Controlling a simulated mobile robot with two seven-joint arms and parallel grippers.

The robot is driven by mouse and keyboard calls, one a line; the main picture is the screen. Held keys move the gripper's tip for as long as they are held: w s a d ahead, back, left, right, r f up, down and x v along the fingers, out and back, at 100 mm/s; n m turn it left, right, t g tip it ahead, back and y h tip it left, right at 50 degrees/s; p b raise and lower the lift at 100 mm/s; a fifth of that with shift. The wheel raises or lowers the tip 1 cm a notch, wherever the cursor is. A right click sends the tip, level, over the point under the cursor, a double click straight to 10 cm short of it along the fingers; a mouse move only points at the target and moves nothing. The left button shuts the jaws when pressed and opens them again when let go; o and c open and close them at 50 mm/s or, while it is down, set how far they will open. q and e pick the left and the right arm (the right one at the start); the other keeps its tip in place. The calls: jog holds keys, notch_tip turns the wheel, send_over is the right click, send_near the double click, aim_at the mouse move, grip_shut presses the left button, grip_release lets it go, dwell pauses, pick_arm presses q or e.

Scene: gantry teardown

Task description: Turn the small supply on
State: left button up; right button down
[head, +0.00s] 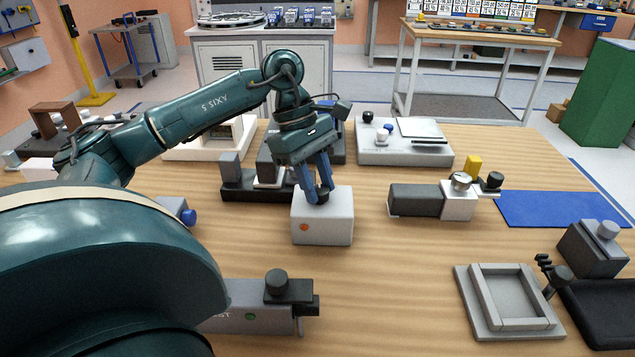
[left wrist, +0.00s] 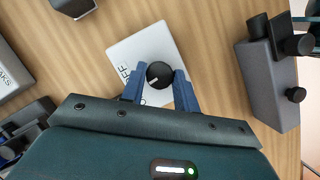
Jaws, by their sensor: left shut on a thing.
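The small supply (head: 322,222) is a white box in the middle of the bench, with an orange-red spot on its front face. A black round knob (left wrist: 159,74) with a pale pointer line sits on its top. In the left wrist view the white top (left wrist: 140,47) carries lettering that looks like "OFF" beside the knob. My left gripper (head: 317,192) points down from above, its blue fingers on either side of the knob and shut on it. The fingers partly hide the knob in the head view. My right gripper is not in view.
A grey block with a black knob (head: 268,305) lies in front. A grey and white fixture (head: 418,201) lies to the right, with a blue mat (head: 548,208) beyond. A grey frame tray (head: 482,318) is front right. Bare wood lies right of the supply.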

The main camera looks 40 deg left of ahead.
pick_arm(q)
jog(key=n+t+b, duration=0.1)
jog(key=n, duration=0.2)
jog(key=shift+s+f+b, duration=0.1)
jog(key=shift+b, duration=0.25)
jog(key=n+t+b, duration=0.1)
jog(key=n, duration=0.2)
jog(key=shift+t+y, duration=0.3)
jog(key=n+t, duration=0.1)
jog(key=n, duration=0.2)
jog(key=shift+s+d+y+b, duration=0.1)
jog(key=shift+s+y+b, duration=0.05)
jog(key=shift+y+b, duration=0.25)
jog(key=shift+n+y, duration=0.5)
jog(key=shift+n, duration=1.2)
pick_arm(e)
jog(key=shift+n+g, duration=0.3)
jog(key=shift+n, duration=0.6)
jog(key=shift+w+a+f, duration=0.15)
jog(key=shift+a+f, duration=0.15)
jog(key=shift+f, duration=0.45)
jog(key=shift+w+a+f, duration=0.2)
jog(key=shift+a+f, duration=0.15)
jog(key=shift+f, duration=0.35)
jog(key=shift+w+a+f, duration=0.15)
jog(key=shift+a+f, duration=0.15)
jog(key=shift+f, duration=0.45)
